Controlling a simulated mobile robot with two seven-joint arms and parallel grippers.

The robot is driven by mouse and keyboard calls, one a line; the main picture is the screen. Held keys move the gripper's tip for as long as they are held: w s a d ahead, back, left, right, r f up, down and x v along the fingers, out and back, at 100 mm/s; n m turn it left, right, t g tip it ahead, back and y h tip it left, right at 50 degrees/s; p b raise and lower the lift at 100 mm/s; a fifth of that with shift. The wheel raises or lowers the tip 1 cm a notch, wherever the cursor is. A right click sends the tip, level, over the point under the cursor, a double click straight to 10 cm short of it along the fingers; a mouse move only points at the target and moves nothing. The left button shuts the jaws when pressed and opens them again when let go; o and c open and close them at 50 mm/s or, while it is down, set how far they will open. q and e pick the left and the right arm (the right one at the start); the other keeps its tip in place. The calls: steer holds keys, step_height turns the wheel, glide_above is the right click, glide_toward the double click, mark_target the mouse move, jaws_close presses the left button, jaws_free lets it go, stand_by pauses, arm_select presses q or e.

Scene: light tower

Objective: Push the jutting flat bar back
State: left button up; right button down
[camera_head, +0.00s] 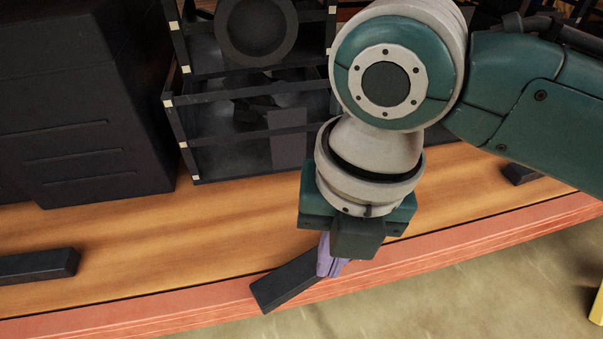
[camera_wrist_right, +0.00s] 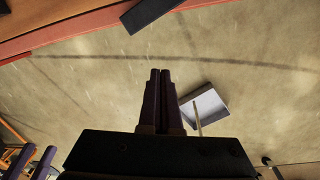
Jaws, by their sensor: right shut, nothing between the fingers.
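The jutting flat bar (camera_head: 286,282) is dark and lies at a slant across the red front edge of the wooden shelf. Its near end sticks out past the edge over the floor. In the right wrist view part of the bar (camera_wrist_right: 150,12) shows at the top edge. My right gripper (camera_head: 328,272) is shut and empty, with its purple fingers pointing down at the bar's right end. In the head view the fingers overlap that end; I cannot tell if they touch it. In the right wrist view the shut fingertips (camera_wrist_right: 160,74) appear below the bar, apart from it in the picture.
Another dark bar (camera_head: 38,266) lies on the shelf at the left. A big black case (camera_head: 80,130) and a black open-framed unit (camera_head: 255,130) stand behind. A grey square plate with a post (camera_wrist_right: 204,108) is on the floor. Purple shapes (camera_wrist_right: 32,162) at lower left are unclear.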

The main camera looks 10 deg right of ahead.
step_height(320, 180, down, 21)
steer(key=w+d+n+h+b, duration=0.1)
steer(key=w+d+n+b, duration=0.15)
steer(key=b, duration=1.35)
arm_select(q)
step_height(320, 180, down, 22)
steer(key=b, duration=0.2)
steer(key=shift+r, duration=0.15)
arm_select(e)
steer(key=w, duration=0.1)
steer(key=w+r, duration=0.1)
steer(key=w, duration=0.1)
steer(key=shift+w, duration=0.25)
steer(key=shift+s, duration=0.1)
